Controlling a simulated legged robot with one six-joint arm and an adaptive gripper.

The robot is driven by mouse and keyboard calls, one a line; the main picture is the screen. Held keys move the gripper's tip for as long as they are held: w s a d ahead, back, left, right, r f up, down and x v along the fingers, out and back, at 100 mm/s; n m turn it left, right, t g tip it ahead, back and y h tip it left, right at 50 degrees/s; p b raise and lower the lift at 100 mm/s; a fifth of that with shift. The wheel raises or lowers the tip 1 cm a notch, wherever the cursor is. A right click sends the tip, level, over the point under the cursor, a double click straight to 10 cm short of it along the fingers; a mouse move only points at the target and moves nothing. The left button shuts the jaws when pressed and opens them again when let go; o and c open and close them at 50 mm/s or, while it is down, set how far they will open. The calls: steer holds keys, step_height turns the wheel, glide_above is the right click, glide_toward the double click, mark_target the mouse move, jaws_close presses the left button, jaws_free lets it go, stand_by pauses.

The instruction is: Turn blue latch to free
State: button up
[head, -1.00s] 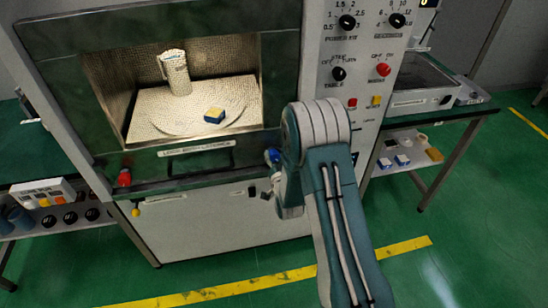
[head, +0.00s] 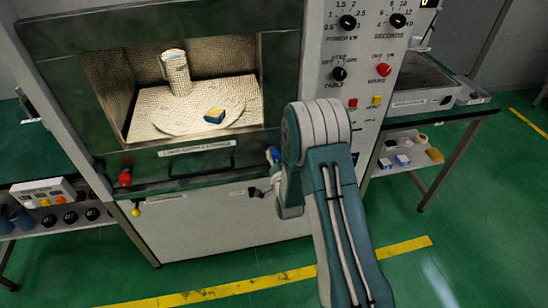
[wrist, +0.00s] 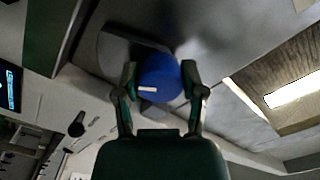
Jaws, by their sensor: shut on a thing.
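The blue latch (wrist: 160,78) is a round blue knob with a white line, in the middle of the wrist view. My gripper (wrist: 160,84) has a finger on each side of it and is shut on it. In the head view the blue latch (head: 274,154) shows as a small blue spot at the right end of the strip below the oven opening. My arm hides most of the gripper there. The white line on the knob lies nearly level in the wrist view.
The microwave chamber (head: 180,95) holds a cup (head: 176,72) and a yellow and blue block (head: 214,115). A red knob (head: 125,177) sits at the left end of the strip. The control panel (head: 365,60) is to the right of the opening.

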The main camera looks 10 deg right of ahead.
steer(key=o, duration=1.2)
steer(key=shift+f, duration=0.2)
steer(key=shift+c, duration=0.2)
steer(key=shift+r, duration=0.1)
steer(key=shift+s, duration=0.15)
steer(key=s, duration=1.1)
steer(key=shift+s, duration=0.35)
